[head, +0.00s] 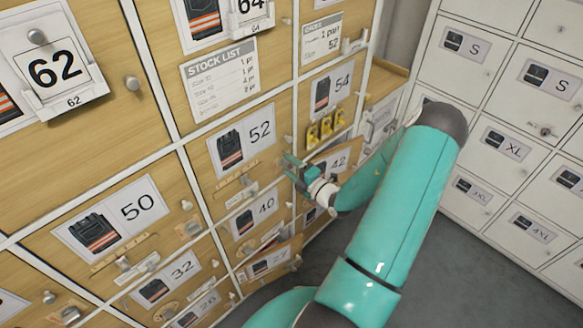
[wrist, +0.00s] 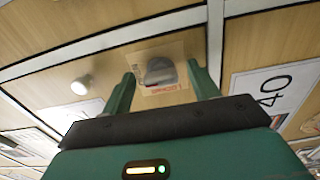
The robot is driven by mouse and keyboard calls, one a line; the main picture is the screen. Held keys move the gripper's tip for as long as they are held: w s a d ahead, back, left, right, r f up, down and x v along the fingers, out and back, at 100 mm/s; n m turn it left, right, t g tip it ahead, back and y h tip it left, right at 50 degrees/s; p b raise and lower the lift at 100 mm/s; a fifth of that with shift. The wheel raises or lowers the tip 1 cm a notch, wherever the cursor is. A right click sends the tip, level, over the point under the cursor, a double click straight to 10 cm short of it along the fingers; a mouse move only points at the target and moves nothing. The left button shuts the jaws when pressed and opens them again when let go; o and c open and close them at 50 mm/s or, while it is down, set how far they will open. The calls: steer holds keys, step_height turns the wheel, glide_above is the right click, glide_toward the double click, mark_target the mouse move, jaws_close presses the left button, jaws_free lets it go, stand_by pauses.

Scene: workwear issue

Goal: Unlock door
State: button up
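The wooden-fronted locker doors fill the left and middle of the head view, among them door 52 (head: 243,140) and door 40 (head: 255,215). My gripper (head: 297,173) is in front of them, right of door 52's card. In the wrist view my gripper (wrist: 161,74) is open, with a finger on each side of a dark grey rounded piece (wrist: 160,70). This piece sits on a pale plate (wrist: 177,92) with red lettering too blurred to read. It looks like a lock turn. I cannot tell whether the fingers touch it.
A round door knob (wrist: 82,85) is left of the fingers in the wrist view. White lockers (head: 500,100) stand at right. Grey floor (head: 440,270) is clear between.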

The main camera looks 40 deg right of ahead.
steer(key=shift+s, duration=0.1)
steer(key=s, duration=1.3)
steer(key=shift+s+d, duration=0.2)
steer(key=shift+s, duration=0.15)
steer(key=shift+r, duration=0.1)
steer(key=w+a+r+n+g+y, duration=0.2)
steer(key=a+r+n+g+y, duration=0.4)
steer(key=a+n, duration=0.75)
steer(key=w+a+r+n+g+y, duration=0.25)
steer(key=a+r+n+g, duration=0.65)
steer(key=n, duration=0.7)
steer(key=s+a+r+n+t+h, duration=0.1)
steer(key=s+a+r+n+h, duration=0.2)
steer(key=r+n, duration=0.4)
steer(key=s+a+r+n+t+h, duration=0.1)
steer(key=s+a+r+n+h, duration=0.3)
steer(key=n, duration=1.3)
step_height(320, 180, up, 4)
steer(key=shift+s+a+r+t+h, duration=0.2)
steer(key=shift+s+a+t+h, duration=0.1)
steer(key=shift+a+h, duration=0.8)
